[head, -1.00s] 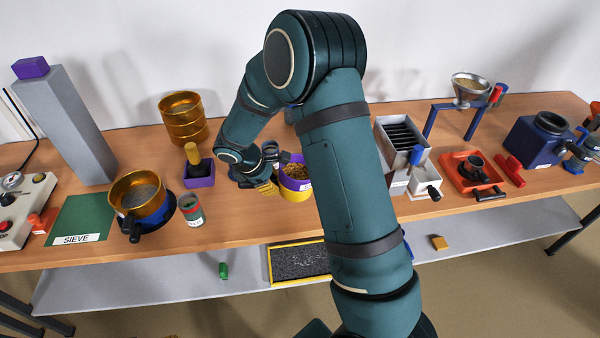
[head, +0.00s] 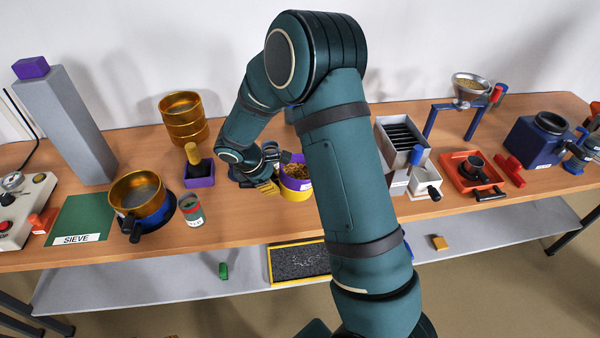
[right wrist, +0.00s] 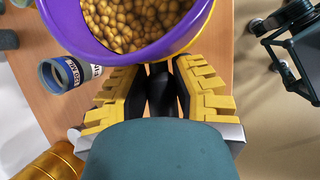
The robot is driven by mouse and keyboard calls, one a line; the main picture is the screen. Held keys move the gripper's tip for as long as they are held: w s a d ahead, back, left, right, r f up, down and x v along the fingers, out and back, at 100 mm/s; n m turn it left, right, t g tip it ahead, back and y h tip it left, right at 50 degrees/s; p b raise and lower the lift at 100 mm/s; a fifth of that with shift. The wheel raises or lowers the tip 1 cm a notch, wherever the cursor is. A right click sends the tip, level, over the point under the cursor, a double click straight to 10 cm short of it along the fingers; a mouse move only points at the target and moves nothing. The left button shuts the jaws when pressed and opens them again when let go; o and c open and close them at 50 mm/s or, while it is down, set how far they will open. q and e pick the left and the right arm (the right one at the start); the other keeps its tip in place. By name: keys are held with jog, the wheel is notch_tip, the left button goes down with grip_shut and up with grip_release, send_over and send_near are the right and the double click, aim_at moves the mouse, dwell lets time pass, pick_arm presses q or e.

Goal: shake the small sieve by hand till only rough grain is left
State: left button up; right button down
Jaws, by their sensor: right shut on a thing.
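A small round sieve with a purple rim (head: 297,184) stands at the middle of the table, over a yellow part (head: 296,195). It holds coarse, round tan grain, clear in the right wrist view (right wrist: 133,18). My right gripper (head: 277,170) is shut on its short black handle (right wrist: 161,92), with the yellow fingers (right wrist: 160,85) on both sides. Whether fine powder lies under the grain is hidden. My left gripper is not in view.
A gold sieve (head: 137,182) with a black handle, a labelled cup (head: 191,210), a purple box (head: 199,175) and stacked gold sieves (head: 184,118) stand to the left. A white box (head: 397,184) and a red tray (head: 461,187) stand to the right.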

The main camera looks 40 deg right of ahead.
jog(key=shift+d, duration=1.9)
jog(key=shift+a, duration=2)
jog(key=shift+d, duration=0.15)
jog(key=shift+d, duration=0.9)
